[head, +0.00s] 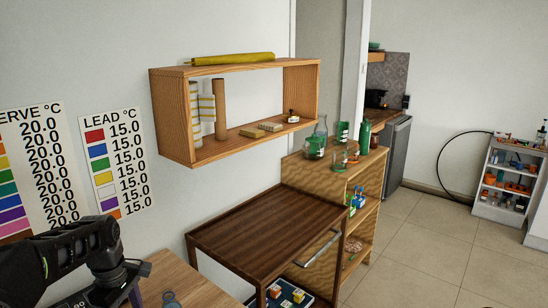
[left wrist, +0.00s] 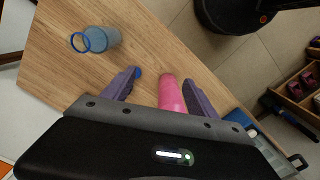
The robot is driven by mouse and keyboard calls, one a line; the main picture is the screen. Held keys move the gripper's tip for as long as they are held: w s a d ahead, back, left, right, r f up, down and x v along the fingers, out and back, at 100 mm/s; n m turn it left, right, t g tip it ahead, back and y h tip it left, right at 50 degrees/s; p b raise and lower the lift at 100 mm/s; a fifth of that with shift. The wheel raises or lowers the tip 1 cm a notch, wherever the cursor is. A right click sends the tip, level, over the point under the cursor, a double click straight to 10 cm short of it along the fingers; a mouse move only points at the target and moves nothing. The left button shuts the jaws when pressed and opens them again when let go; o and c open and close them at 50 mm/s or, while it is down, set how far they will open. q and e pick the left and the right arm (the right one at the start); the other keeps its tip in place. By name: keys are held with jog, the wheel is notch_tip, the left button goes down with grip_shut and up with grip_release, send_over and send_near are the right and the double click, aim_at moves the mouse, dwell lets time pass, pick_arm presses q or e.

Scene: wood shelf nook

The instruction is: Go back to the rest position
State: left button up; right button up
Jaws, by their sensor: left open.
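My left arm comes in from the left edge in the head view, and its gripper points down at the lower left, mostly cut off by the frame. In the left wrist view my left gripper (left wrist: 162,85) is open, with two purple fingers spread apart. A pink cylinder (left wrist: 171,93) shows between the fingers, with a gap on the left; its lower end is hidden by the gripper body. A clear blue cup (left wrist: 97,39) with a blue rim lies on the light wood table (left wrist: 150,50) beyond the left finger. My right gripper is not in view.
A dark brown side table (head: 262,225) stands beyond the light table with a bare top. A wooden wall shelf (head: 165,115) holds rolls and small blocks. A wood cabinet (head: 300,172) carries green glassware. Tiled floor (head: 430,255) is open at right.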

pick_arm(q)
jog(key=s+d+f+m+h+b, duration=0.1)
jog(key=d+f+m+b, duration=0.15)
jog(key=d+f, duration=0.45)
jog(key=s+d+f+m+b, duration=0.1)
jog(key=d+f+m, duration=0.25)
jog(key=f, duration=0.75)
jog(key=s+d+f+m+h+b, duration=0.1)
jog(key=d+f+m, duration=0.1)
jog(key=d+f, duration=0.5)
jog(key=s+d+f+m+h+b, duration=0.1)
jog(key=s+d+f+m+b, duration=0.1)
jog(key=s+d+f, duration=0.5)
jog(key=s+d+f+m+h+b, duration=0.1)
jog(key=s+d+f+m+b, duration=0.1)
jog(key=s+d+f+m, duration=0.2)
jog(key=s+d+f, duration=0.3)
jog(key=s+f, duration=0.2)
jog(key=s, duration=0.3)
jog(key=shift+f+m+t+b, duration=0.4)
